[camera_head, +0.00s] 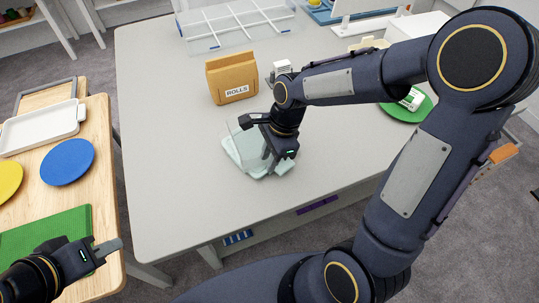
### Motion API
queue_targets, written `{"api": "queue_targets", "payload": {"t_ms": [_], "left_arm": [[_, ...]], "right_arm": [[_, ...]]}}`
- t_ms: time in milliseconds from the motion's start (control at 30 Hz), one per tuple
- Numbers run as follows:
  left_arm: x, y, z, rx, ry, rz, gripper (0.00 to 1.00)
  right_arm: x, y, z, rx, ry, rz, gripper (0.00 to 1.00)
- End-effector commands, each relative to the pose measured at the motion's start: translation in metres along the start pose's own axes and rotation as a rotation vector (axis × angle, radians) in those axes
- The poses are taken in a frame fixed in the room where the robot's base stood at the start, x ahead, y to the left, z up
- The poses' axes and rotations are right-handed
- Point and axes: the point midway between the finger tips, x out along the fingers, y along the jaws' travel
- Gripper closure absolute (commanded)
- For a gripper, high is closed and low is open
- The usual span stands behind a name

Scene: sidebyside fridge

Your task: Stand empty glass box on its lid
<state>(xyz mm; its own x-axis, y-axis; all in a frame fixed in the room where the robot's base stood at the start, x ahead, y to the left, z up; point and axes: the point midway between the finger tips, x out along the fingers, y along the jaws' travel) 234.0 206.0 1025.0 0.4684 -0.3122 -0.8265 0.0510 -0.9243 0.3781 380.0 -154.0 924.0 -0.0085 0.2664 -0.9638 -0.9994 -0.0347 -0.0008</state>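The glass box (235,138) is a clear, thin-walled box near the front middle of the grey table, with pale green parts around its base (240,158). Its walls are hard to make out and partly hidden by my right gripper. I cannot tell whether the pale green part is the lid or how the box is turned. My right gripper (262,140) is right at the box, with its fingers over and beside it. I cannot tell whether they close on a wall. My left gripper (106,250) is low at the left, apart from the box, with nothing visible in it.
A brown "ROLLS" bag (231,80) stands behind the box. A clear divided tray (240,22) is at the back. A green plate (406,108) with a carton lies at the right. A wooden table with a white tray (42,128) and blue disc (67,161) stands left.

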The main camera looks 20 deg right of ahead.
Motion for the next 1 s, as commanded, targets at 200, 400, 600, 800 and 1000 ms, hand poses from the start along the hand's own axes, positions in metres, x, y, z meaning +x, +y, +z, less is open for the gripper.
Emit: {"api": "queue_targets", "payload": {"t_ms": [200, 400, 600, 800, 1000], "left_arm": [[-0.001, 0.001, -0.001, 0.0, 0.0, 0.0, 0.75], [-0.006, 0.003, -0.003, 0.0, 0.0, 0.0, 0.75], [-0.008, 0.004, -0.004, 0.0, 0.0, 0.0, 0.75], [-0.01, 0.004, -0.005, 0.0, 0.0, 0.0, 0.75], [-0.011, 0.005, -0.005, 0.0, 0.0, 0.0, 0.75]], "right_arm": [[-0.002, 0.0, 0.001, 0.0, 0.0, -0.001, 0.75], [-0.026, -0.001, 0.003, 0.0, 0.0, -0.005, 0.75], [-0.071, -0.001, 0.003, 0.001, 0.0, -0.007, 0.75], [-0.109, -0.001, 0.003, 0.0, 0.0, -0.005, 0.75], [-0.128, 0.001, 0.002, -0.01, -0.001, -0.006, 0.75]]}}
